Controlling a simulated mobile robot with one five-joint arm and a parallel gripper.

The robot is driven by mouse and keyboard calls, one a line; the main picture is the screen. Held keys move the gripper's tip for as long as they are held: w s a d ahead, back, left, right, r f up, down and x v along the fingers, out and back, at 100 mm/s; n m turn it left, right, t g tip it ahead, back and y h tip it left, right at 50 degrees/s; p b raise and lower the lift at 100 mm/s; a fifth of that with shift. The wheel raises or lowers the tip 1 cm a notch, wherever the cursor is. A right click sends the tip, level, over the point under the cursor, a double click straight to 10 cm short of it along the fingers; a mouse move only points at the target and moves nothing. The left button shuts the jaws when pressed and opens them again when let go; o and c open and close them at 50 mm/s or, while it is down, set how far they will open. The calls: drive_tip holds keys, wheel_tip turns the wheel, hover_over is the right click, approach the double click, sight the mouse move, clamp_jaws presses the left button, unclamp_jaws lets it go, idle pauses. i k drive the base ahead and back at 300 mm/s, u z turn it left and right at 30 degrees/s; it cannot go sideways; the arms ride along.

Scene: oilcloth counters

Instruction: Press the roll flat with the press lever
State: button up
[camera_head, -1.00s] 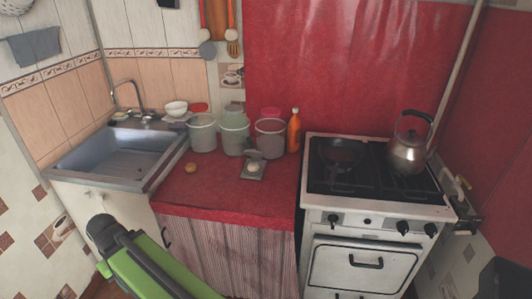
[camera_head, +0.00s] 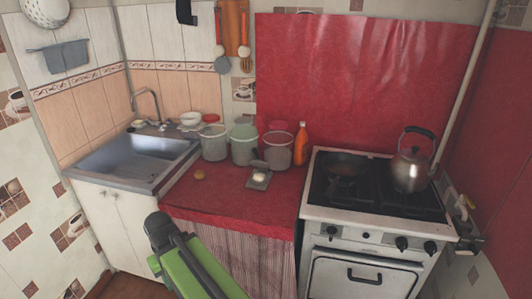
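A small grey press (camera_head: 258,183) stands on the red-covered counter, left of the stove. A pale round lump (camera_head: 260,176) lies on its plate; it looks like the roll, but it is small in the picture. The upper part of the press, with its lever, appears raised behind the lump; its details are too small to tell. A small round tan thing (camera_head: 200,175) lies on the counter to the left, apart from the press. My green and dark arm shows at the lower middle, in front of the counter. I cannot make out my gripper's fingers.
Several buckets, including a greenish one (camera_head: 243,145), stand behind the press with an orange bottle (camera_head: 301,144). The stove (camera_head: 318,205) with a pan (camera_head: 345,165) and kettle (camera_head: 411,170) is at right, the sink (camera_head: 135,160) at left. The red counter's front (camera_head: 235,212) is clear.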

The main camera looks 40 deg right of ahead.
sight(258, 163)
drive_tip(key=i, duration=0.9)
